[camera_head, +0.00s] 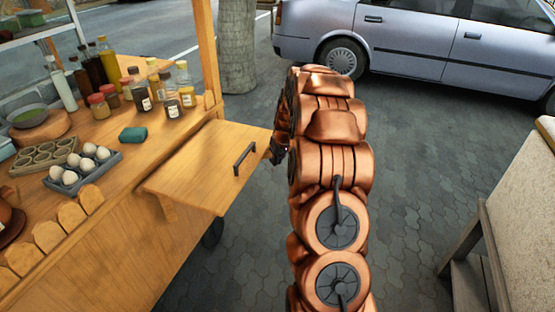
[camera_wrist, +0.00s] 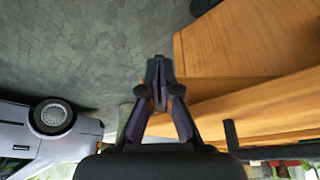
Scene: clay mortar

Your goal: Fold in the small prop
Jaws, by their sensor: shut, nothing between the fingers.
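The small prop (camera_head: 167,207) is a short wooden bracket under the left part of the cart's fold-out shelf (camera_head: 190,190). It sticks out below the shelf's front edge, and its upper part is hidden by the shelf. I cannot pick it out surely in the wrist view. My gripper (camera_head: 279,148) is just off the shelf's right end, partly hidden by my copper-coloured arm. In the wrist view my gripper (camera_wrist: 159,72) is shut and empty, its fingertips beside the wooden edge. The prop is well to its left in the head view.
A dark handle (camera_head: 244,158) stands on the shelf and also shows in the wrist view (camera_wrist: 230,134). Eggs (camera_head: 86,163), bottles and jars crowd the cart's counter. A grey-blue car (camera_head: 420,40) is behind; a bench (camera_head: 520,210) is at right. Pavement below the shelf is open.

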